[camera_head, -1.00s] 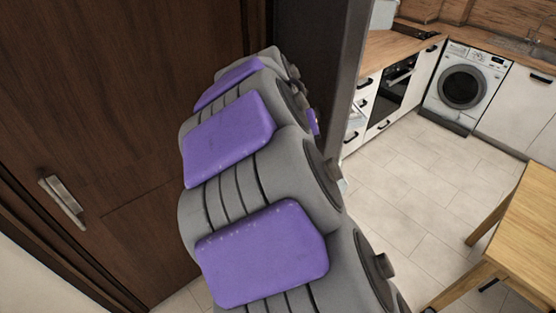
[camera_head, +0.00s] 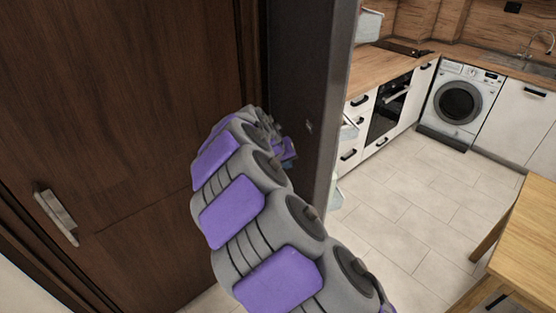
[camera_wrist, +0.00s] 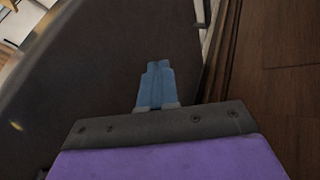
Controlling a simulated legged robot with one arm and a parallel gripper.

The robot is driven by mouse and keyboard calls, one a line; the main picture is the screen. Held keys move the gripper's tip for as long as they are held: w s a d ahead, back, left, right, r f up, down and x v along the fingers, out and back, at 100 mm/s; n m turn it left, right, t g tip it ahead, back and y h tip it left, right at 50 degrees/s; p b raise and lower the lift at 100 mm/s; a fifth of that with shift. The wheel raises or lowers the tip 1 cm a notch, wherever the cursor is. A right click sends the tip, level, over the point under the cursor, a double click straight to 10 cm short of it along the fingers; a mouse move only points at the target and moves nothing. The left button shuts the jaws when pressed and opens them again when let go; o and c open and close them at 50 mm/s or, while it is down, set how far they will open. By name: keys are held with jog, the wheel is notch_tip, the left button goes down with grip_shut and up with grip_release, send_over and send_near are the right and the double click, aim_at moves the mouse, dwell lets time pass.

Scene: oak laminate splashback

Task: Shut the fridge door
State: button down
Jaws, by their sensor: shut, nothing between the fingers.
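The fridge door (camera_head: 312,120) is a dark grey panel standing open, seen nearly edge-on in the head view. Pale door shelves (camera_head: 350,128) show along its right side. In the wrist view the dark door panel (camera_wrist: 90,75) fills the left and middle. My gripper (camera_wrist: 158,70) has its blue fingers together and empty, in front of the panel. In the head view the gripper (camera_head: 288,150) is partly hidden behind my arm, close to the door's outer face. I cannot tell whether it touches. The fridge body is not clearly seen.
A brown wooden door (camera_head: 110,120) with a metal handle (camera_head: 57,213) is close on the left. A wooden table (camera_head: 520,250) stands at the right. A washing machine (camera_head: 460,102) and oven (camera_head: 388,108) line the back. The tiled floor (camera_head: 410,205) between is clear.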

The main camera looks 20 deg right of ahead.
aim_at(303, 165)
jog(key=shift+s+d+b, duration=0.15)
jog(key=shift+d+b, duration=0.2)
jog(key=shift+d, duration=1.3)
jog(key=shift+d, duration=0.15)
